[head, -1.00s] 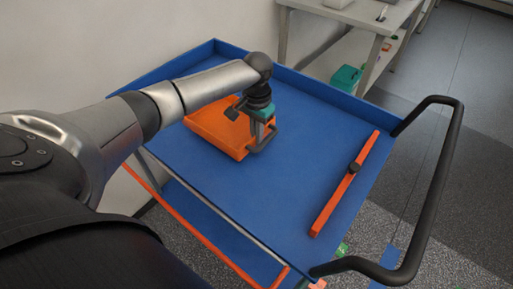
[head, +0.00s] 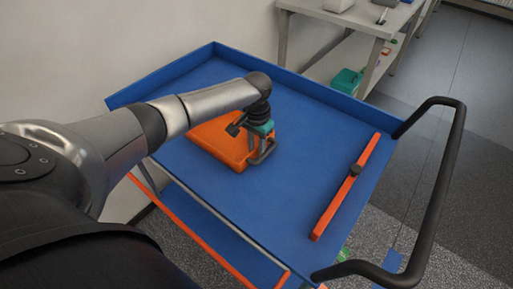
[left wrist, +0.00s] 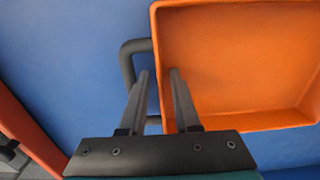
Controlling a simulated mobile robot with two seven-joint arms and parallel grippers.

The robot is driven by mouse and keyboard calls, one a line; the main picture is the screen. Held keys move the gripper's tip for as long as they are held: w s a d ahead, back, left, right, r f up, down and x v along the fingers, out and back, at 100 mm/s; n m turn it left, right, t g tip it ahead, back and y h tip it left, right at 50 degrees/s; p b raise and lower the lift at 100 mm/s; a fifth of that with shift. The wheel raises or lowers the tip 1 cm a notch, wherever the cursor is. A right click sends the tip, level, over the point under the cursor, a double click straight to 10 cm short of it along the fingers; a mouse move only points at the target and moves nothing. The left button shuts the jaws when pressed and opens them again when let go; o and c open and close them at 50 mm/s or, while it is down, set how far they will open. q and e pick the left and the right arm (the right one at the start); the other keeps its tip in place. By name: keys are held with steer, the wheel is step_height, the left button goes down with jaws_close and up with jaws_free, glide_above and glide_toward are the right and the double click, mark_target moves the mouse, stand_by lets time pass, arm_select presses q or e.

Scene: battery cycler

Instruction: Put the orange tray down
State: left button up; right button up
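The orange tray (head: 215,142) is on the blue top of the cart (head: 305,195), towards its left side, and looks flat on it. In the left wrist view the open, empty tray (left wrist: 240,60) fills the right side, with a dark U-shaped handle (left wrist: 127,62) on its near wall. My left gripper (head: 264,150) is at the handle side of the tray. Its fingers (left wrist: 160,72) stand apart on either side of the tray wall, with a blue gap visible between the left finger and the wall. My right gripper is not in view.
An orange bar with a dark knob (head: 346,187) lies along the cart's right side. A raised blue rim and a black push handle (head: 447,170) bound the cart. The middle of the cart top is clear. A grey bench (head: 350,22) stands behind.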

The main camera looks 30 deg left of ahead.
arm_select(q)
steer(key=shift+o, duration=0.2)
step_height(320, 180, up, 12)
steer(key=p, duration=0.3)
steer(key=shift+r+p, duration=0.15)
steer(key=shift+p, duration=0.15)
